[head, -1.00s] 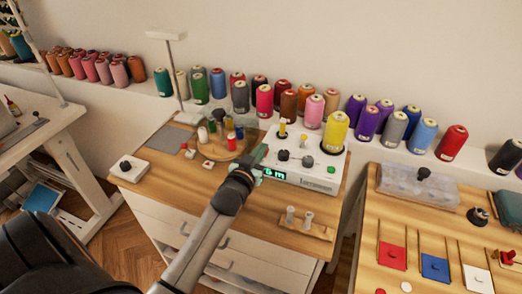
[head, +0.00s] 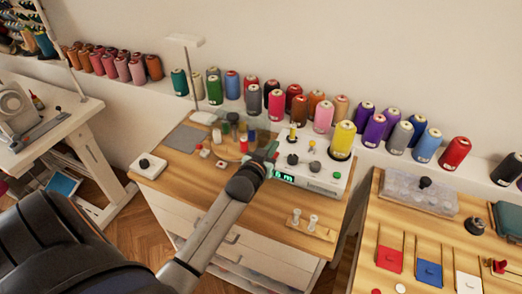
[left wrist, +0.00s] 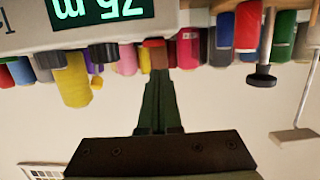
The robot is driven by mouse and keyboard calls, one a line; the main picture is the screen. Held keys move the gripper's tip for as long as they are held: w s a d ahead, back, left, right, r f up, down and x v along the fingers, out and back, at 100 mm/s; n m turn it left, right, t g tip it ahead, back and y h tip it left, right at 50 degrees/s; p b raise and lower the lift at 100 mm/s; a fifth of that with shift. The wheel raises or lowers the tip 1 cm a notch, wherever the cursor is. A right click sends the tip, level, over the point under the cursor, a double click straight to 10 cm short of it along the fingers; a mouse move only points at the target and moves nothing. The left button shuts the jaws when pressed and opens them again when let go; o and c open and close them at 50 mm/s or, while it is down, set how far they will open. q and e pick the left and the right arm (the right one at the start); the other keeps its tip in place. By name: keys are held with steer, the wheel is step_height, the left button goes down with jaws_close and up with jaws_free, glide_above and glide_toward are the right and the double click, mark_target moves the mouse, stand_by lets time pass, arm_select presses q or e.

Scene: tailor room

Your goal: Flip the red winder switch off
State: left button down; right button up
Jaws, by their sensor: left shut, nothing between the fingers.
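The winder is a white box (head: 322,178) with a lit green display on its front, at the back right of the wooden table. A yellow thread cone (head: 343,140) stands on it. My left gripper (head: 272,152) is at the winder's left front corner, above the display's left end. In the left wrist view the picture is upside down and my left gripper (left wrist: 156,76) has its fingers together, empty. A brownish-red part (left wrist: 154,43), apparently the red switch, shows just beyond the fingertips; I cannot tell if they touch. Its on or off position is unclear. My right gripper is out of view.
Thread cones line the wall shelf behind the table. A white box with a black knob (head: 147,167) is at the table's left. Another table (head: 435,225) stands to the right.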

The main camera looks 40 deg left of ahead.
arm_select(q)
steer(key=shift+s+r, duration=0.2)
steer(key=shift+r, duration=0.55)
steer(key=r+v, duration=0.1)
steer(key=v, duration=0.8)
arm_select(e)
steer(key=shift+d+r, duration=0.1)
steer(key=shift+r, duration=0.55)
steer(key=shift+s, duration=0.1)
